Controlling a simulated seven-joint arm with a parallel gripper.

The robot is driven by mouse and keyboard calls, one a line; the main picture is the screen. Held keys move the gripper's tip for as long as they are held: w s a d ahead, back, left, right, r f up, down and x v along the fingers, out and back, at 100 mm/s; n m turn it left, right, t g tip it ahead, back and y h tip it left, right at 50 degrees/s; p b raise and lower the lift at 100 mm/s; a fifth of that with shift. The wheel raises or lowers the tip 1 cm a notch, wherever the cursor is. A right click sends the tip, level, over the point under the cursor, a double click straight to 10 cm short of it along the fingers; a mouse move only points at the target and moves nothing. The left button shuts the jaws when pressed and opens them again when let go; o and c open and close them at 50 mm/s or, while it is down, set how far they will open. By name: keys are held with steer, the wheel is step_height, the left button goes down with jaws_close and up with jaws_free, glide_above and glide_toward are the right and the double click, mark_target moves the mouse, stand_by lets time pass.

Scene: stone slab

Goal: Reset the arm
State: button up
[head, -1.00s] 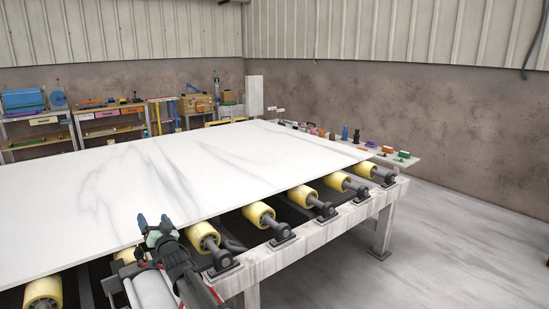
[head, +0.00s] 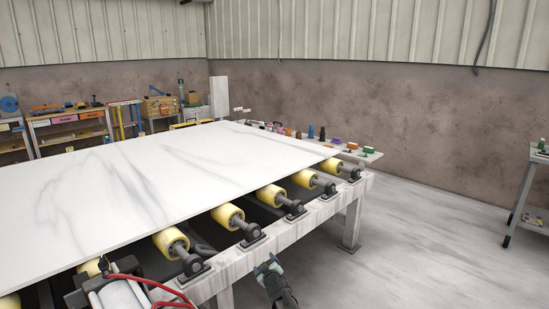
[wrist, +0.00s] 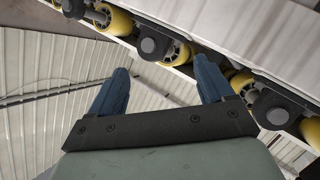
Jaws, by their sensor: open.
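My gripper (head: 267,265) is low in the head view, just outside the near right edge of the roller table. In the wrist view my gripper (wrist: 160,90) shows two blue fingers spread wide apart with nothing between them. The white marble slab (head: 130,185) lies flat on the yellow rollers (head: 228,215). The gripper is apart from the slab and beside the table frame (head: 315,215). The wrist view is tilted and shows rollers (wrist: 175,52) along its upper right, with wall panels behind the fingers.
Small coloured items (head: 311,132) stand on a ledge at the table's far end. Workbenches with tools (head: 68,125) line the back left wall. A grey cart (head: 530,190) stands at the far right. The floor (head: 420,250) right of the table is clear.

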steer(key=s+d+f+m+g+h, duration=0.25)
steer(key=s+d+f, duration=0.35)
steer(key=s+f, duration=0.3)
steer(key=s+d+f+m+g+h, duration=0.1)
steer(key=s+d+f+g, duration=0.3)
steer(key=s+d+f, duration=0.35)
steer(key=s+d+f+m+g+h, duration=0.2)
steer(key=s+d+f+g, duration=0.15)
steer(key=s+f, duration=0.65)
steer(key=s+d+f+m+g+y, duration=0.1)
steer(key=s+g, duration=0.4)
steer(key=s, duration=1.5)
steer(key=s+d+f+m+g, duration=0.1)
steer(key=s+d+m+g, duration=0.2)
steer(key=s, duration=1.7)
steer(key=g, duration=0.3)
steer(key=shift+s+f+m+y, duration=0.25)
steer(key=shift+f+m+y, duration=0.1)
steer(key=shift+w, duration=0.1)
